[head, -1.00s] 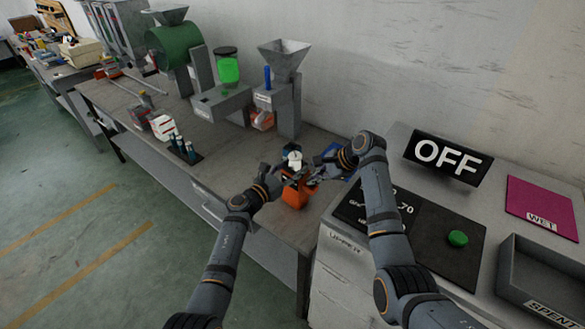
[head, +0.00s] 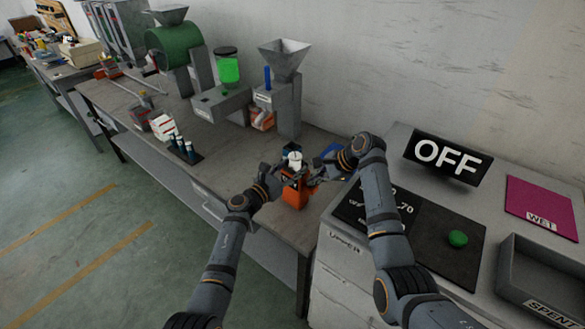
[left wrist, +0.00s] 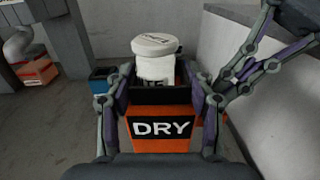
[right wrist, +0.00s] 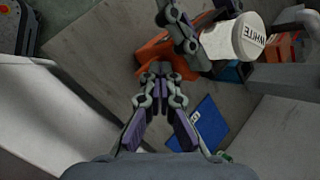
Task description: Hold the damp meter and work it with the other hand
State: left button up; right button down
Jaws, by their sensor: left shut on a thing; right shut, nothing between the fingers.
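The damp meter is an orange box (left wrist: 165,146) with a black panel reading DRY in the left wrist view. It also shows in the head view (head: 294,197). My left gripper (head: 277,175) is shut on it, one finger on each side. A white lidded jar (left wrist: 155,60) stands at the meter's black top; I cannot tell whether it sits in it or behind it. The right wrist view shows WHITE on the jar's lid (right wrist: 249,38). My right gripper (right wrist: 160,72) is shut and empty, its tips close beside the orange body. I cannot tell whether they touch.
A blue tray or mat (right wrist: 198,133) lies below my right gripper. Hopper machines (head: 285,90) line the wall.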

pick_arm(q)
jog(key=shift+r, duration=0.1)
pick_arm(e)
jog(key=shift+s+f, duration=0.1)
jog(key=shift+f, duration=0.2)
pick_arm(q)
jog(key=shift+s+d+r, duration=0.1)
jog(key=shift+r, duration=0.05)
pick_arm(e)
jog(key=shift+s+d+f, duration=0.1)
jog(key=shift+s+f, duration=0.05)
jog(key=shift+f, duration=0.25)
jog(key=shift+r, duration=0.35)
pick_arm(q)
jog(key=shift+f, duration=0.25)
pick_arm(e)
jog(key=shift+w+a+r, duration=0.1)
jog(key=shift+w+r, duration=0.05)
jog(key=shift+r, duration=1.35)
jog(key=shift+w+a+r, duration=0.1)
jog(key=shift+w+r, duration=0.05)
jog(key=shift+r, duration=1.35)
pick_arm(q)
jog(key=o, duration=1.4)
